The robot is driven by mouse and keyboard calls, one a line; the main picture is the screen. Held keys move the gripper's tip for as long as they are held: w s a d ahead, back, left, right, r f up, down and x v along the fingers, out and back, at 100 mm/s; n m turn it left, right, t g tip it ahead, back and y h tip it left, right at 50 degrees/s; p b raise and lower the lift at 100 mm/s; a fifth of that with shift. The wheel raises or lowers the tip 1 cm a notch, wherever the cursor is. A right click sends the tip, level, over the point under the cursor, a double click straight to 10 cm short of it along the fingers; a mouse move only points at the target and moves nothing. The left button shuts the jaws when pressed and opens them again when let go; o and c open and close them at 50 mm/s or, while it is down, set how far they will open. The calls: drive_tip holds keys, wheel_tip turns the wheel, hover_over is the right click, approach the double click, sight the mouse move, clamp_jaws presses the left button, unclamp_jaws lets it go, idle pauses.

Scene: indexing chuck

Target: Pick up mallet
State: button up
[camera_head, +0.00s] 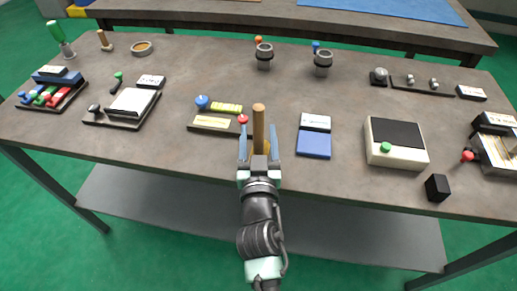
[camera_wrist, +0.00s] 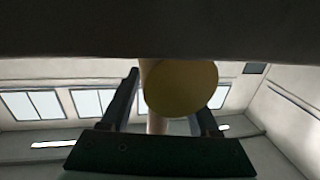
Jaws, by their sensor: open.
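The mallet (camera_head: 259,122) shows in the head view at the middle front of the table, with its wooden handle pointing up and some yellow low between my fingers. In the wrist view its round yellow head face (camera_wrist: 181,88) is close, with part of the pale handle (camera_wrist: 156,122) beside and below it. My gripper (camera_head: 258,133) is open, with one finger on each side of the mallet. In the wrist view the fingers (camera_wrist: 167,100) stand apart around it. I cannot tell whether either finger touches it.
A base with a blue knob and a red ball (camera_head: 212,123) lies just left of my gripper. A blue and white block (camera_head: 314,143) lies to the right, then a cream box with a green button (camera_head: 396,155). Two dark round knobs (camera_head: 264,53) (camera_head: 323,60) stand farther back.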

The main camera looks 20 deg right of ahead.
sight(258, 106)
drive_tip(key=shift+c, duration=0.4)
clamp_jaws()
idle(0.7)
idle(0.3)
drive_tip(key=shift+w+r+p, duration=0.1)
drive_tip(key=shift+r+p, duration=2.3)
drive_tip(key=shift+r, duration=2.75)
